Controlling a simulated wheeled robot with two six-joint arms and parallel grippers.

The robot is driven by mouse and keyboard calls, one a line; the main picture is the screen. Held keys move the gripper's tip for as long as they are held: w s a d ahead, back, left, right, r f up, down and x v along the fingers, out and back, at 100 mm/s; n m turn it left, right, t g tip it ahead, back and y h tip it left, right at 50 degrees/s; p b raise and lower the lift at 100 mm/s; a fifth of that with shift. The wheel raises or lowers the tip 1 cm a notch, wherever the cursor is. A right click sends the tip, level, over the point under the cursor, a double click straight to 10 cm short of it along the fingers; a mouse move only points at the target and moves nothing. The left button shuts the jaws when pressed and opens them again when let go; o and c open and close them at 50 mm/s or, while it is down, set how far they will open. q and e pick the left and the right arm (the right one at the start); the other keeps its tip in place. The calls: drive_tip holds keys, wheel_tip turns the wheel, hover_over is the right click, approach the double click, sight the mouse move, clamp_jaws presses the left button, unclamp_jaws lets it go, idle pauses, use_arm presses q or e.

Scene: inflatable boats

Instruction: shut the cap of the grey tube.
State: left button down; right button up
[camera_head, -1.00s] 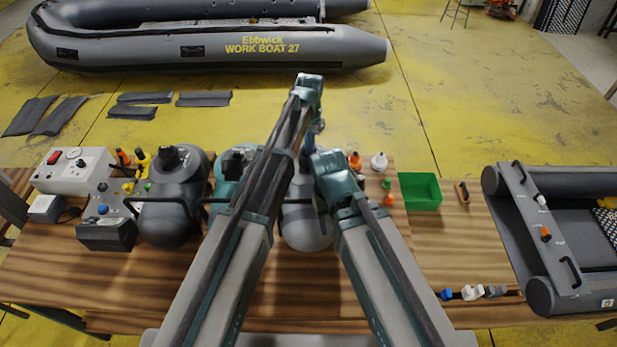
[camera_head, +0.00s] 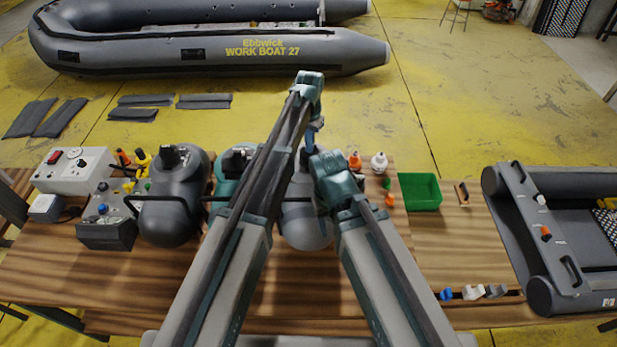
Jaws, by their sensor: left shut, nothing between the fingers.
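A light grey tube (camera_head: 304,228) lies on the wooden bench between my two arms. My arms cover much of it, and I cannot see its cap or whether the cap is open. My left gripper (camera_head: 313,140) points down over the far end of this tube, shut with nothing in it. I cannot tell whether it touches anything. My right arm's wrist is bent close beside it on the right; its fingers are hidden.
A dark grey tube (camera_head: 168,212) and a partly covered teal tube (camera_head: 229,187) lie to the left, by a white box (camera_head: 72,170) and a pump unit (camera_head: 107,232). On the right are a green bin (camera_head: 420,205), orange and white caps, and a grey boat section (camera_head: 540,225).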

use_arm(q)
drive_tip(key=shift+w, duration=0.7)
drive_tip(key=shift+w+r+p, duration=0.2)
drive_tip(key=shift+r+p, duration=0.05)
drive_tip(key=shift+p, duration=0.25)
drive_tip(key=r+p, duration=0.2)
drive_tip(key=p, duration=0.1)
drive_tip(key=r+p, duration=0.1)
drive_tip(key=shift+w+r, duration=0.3)
drive_tip(key=shift+r, duration=0.1)
drive_tip(key=shift+s+r+p, duration=0.2)
drive_tip(key=shift+r+p, duration=0.35)
drive_tip(key=shift+p, duration=0.05)
drive_tip(key=shift+s+r+p, duration=0.15)
drive_tip(key=shift+r+p, duration=0.4)
drive_tip(key=shift+f, duration=0.1)
